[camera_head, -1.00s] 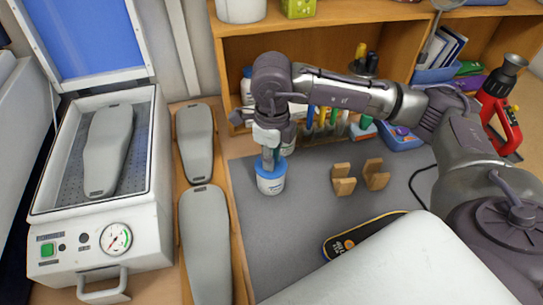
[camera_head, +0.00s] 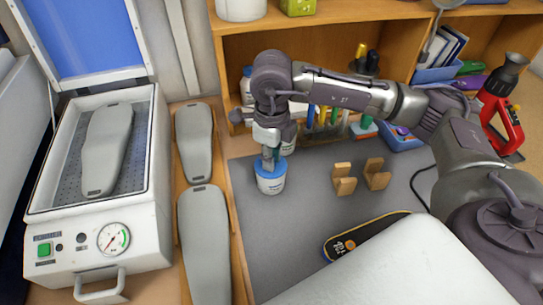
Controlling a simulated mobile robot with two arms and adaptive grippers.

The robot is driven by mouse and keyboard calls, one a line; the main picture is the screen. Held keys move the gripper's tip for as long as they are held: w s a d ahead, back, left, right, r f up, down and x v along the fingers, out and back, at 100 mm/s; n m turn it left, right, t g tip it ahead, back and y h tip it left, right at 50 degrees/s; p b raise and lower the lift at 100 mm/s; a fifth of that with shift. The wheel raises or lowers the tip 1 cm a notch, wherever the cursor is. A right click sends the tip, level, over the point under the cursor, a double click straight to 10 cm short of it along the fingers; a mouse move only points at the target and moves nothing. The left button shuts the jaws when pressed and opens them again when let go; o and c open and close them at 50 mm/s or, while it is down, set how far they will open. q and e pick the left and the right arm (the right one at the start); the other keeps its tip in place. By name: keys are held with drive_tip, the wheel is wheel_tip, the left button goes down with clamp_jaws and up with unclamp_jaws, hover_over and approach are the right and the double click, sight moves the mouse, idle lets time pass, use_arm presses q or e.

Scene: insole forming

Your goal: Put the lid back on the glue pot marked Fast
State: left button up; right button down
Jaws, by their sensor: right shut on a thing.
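A white glue pot with a blue label band (camera_head: 271,184) stands upright on the grey mat. My right gripper (camera_head: 268,156) points straight down over it, its fingers at the blue top of the pot. It is shut on the blue lid (camera_head: 262,165), which is at the pot's top; I cannot tell whether it is fully seated. The marking on the pot is too small to read. My left gripper is not in view.
A shelf with a tool rack stands behind. A forming press (camera_head: 100,225) and grey lasts (camera_head: 204,240) are at the left.

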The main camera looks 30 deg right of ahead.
idle(0.4)
drive_tip(key=shift+c, duration=2.4)
unclamp_jaws()
drive_tip(key=shift+r, duration=0.1)
drive_tip(key=shift+r+p, duration=1.8)
drive_tip(key=shift+r, duration=1.6)
clamp_jaws()
